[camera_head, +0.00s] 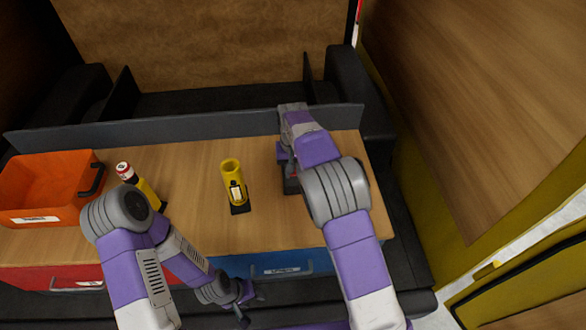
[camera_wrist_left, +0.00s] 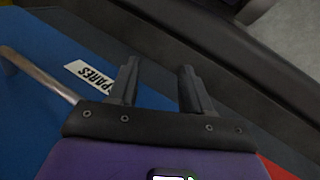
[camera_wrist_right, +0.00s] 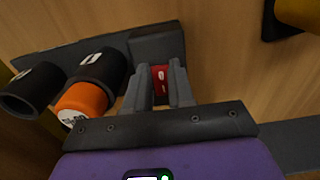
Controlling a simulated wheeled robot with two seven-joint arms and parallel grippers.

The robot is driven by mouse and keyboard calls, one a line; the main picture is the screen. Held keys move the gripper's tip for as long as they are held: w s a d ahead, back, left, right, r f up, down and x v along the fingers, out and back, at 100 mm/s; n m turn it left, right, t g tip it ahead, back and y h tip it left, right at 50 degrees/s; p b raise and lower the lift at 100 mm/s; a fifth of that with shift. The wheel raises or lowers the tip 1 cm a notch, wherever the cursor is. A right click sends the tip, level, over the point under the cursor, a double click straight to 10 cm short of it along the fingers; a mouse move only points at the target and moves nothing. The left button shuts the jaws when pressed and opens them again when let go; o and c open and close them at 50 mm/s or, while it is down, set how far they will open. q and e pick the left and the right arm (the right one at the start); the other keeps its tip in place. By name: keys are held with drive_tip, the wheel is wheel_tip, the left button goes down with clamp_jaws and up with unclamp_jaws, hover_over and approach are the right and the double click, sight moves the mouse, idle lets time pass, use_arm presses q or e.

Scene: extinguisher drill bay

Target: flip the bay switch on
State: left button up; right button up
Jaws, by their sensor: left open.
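The bay switch shows in the right wrist view as a red rocker (camera_wrist_right: 160,76) with white marks, on a dark grey housing (camera_wrist_right: 157,42). My right gripper (camera_wrist_right: 161,82) has its fingers on either side of the red part, with a narrow gap between them; I cannot tell whether they touch it. In the head view the right gripper (camera_head: 289,172) points down at the dark unit on the right of the bench, mostly hidden by my arm. My left gripper (camera_head: 246,302) is open and empty at the bench front; its fingers (camera_wrist_left: 158,80) are by the blue drawer.
Beside the rocker are black cylinders (camera_wrist_right: 98,72) and an orange one (camera_wrist_right: 82,103). The blue drawer (camera_head: 275,264) has a handle.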

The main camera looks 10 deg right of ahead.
clamp_jaws()
drive_tip(key=g+p, duration=0.1)
drive_tip(key=p, duration=0.2)
drive_tip(key=g+p, duration=0.1)
drive_tip(key=p, duration=0.3)
drive_tip(key=shift+w+r, duration=0.35)
drive_tip(key=shift+r, duration=0.05)
drive_tip(key=shift+w+f+g+p, duration=0.15)
drive_tip(key=shift+g+p, duration=0.15)
drive_tip(key=shift+p, duration=0.5)
drive_tip(key=shift+g+p, duration=0.3)
drive_tip(key=o, duration=0.6)
unclamp_jaws()
drive_tip(key=shift+g, duration=0.3)
